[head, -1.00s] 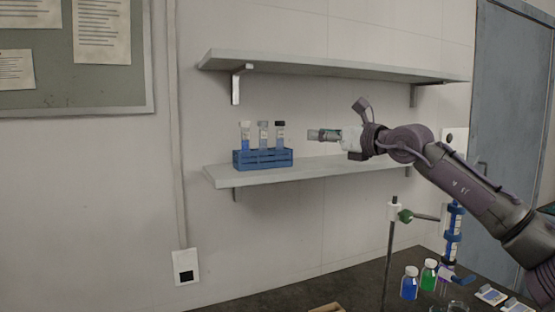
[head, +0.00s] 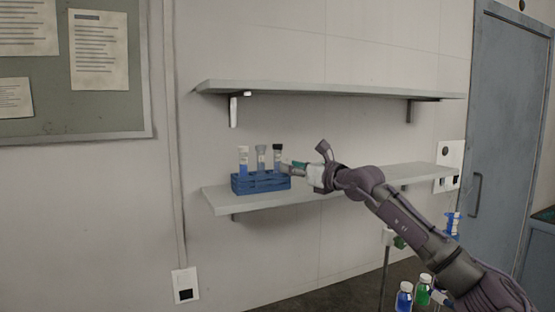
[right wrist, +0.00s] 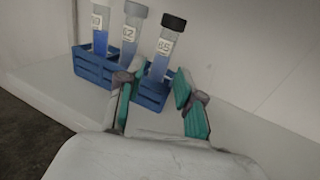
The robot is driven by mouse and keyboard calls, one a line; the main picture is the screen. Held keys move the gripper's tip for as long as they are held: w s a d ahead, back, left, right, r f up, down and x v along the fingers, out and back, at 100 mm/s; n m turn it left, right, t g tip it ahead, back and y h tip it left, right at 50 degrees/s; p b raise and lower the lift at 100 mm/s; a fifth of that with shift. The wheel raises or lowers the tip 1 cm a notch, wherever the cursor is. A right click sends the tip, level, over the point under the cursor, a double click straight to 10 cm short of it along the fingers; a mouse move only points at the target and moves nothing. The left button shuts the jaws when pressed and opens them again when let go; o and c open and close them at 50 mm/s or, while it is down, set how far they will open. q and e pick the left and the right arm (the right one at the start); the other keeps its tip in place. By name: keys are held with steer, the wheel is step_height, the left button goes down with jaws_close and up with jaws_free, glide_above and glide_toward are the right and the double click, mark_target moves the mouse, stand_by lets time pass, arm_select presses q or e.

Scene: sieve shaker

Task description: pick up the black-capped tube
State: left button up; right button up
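The black-capped tube (head: 278,157) stands upright at the right end of the blue rack (head: 262,187) on the lower shelf. In the right wrist view the tube (right wrist: 166,47) has a white label marked 65 and blue contents, and sits in the rack (right wrist: 93,69). My right gripper (head: 287,166) is at the tube's right side in the head view. In the right wrist view the gripper (right wrist: 158,93) is open, its green-padded fingers apart, with the tube's lower part seen between them. Whether a finger touches the tube I cannot tell. My left gripper is not in view.
Two other tubes, one white-capped (head: 243,160) and one grey-capped (head: 261,158), stand in the rack left of the black-capped one. An upper shelf (head: 330,88) runs above. The lower shelf (head: 420,178) is clear on the right. Bottles (head: 404,298) stand below.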

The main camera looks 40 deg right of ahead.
mark_target(278, 165)
steer(key=shift+w+r+p, duration=0.2)
steer(key=shift+w+p, duration=0.25)
steer(key=shift+p, duration=0.05)
steer(key=w+p, duration=0.3)
steer(key=w, duration=0.1)
steer(key=shift+w+d+f, duration=0.1)
steer(key=shift+w, duration=0.05)
steer(key=shift+w+f, duration=0.15)
steer(key=shift+w, duration=0.05)
steer(key=shift+s, duration=0.15)
steer(key=shift+c, duration=0.8)
jaws_close()
